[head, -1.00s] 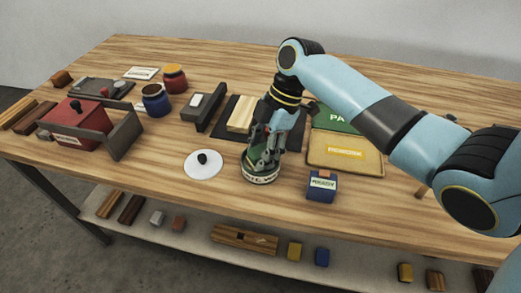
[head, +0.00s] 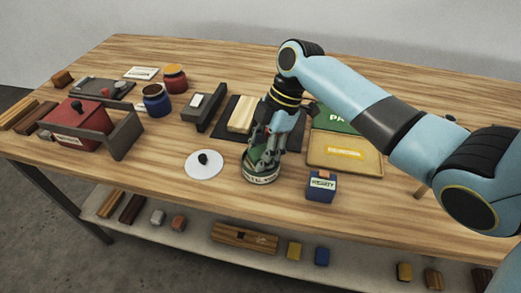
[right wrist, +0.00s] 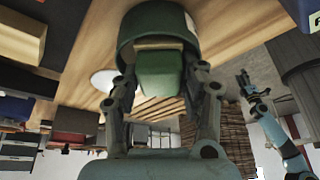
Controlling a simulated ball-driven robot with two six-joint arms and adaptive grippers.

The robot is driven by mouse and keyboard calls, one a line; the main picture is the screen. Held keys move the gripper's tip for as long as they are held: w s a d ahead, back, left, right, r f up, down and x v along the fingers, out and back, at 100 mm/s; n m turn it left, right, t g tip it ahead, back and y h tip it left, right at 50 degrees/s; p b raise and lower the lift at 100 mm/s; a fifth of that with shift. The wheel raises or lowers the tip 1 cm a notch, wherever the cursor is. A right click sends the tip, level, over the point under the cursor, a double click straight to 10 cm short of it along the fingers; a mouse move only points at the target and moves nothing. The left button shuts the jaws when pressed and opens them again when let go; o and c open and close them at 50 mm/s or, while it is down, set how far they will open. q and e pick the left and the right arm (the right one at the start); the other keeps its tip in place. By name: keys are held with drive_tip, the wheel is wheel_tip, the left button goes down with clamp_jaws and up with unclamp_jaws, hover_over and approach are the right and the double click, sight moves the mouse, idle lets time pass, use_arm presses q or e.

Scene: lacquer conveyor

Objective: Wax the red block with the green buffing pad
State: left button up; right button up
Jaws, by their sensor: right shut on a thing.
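My right gripper (head: 262,158) is shut on the green buffing pad (right wrist: 158,75), which shows between its fingers in the right wrist view. The pad is at the mouth of a round dark green tin (head: 262,178), also seen in the right wrist view (right wrist: 146,18). The gripper hides how deep the pad sits. A red box-like block (head: 72,120) with a dark knob and pale label stands in a grey holder (head: 124,136) at the left. My left gripper (right wrist: 250,86) is small in the right wrist view, away from the tin; its jaw opening is unclear.
A white lid (head: 204,170) with a black knob lies left of the tin. A blue labelled block (head: 322,187) stands right of it. A tan tray (head: 345,165) and green mat (head: 330,112) lie behind. Blue (head: 156,104) and red (head: 174,80) jars stand at the back left.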

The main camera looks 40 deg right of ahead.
sight(261, 152)
drive_tip(key=shift+r+p, duration=3.3)
drive_tip(key=shift+r, duration=0.2)
drive_tip(key=shift+f, duration=0.1)
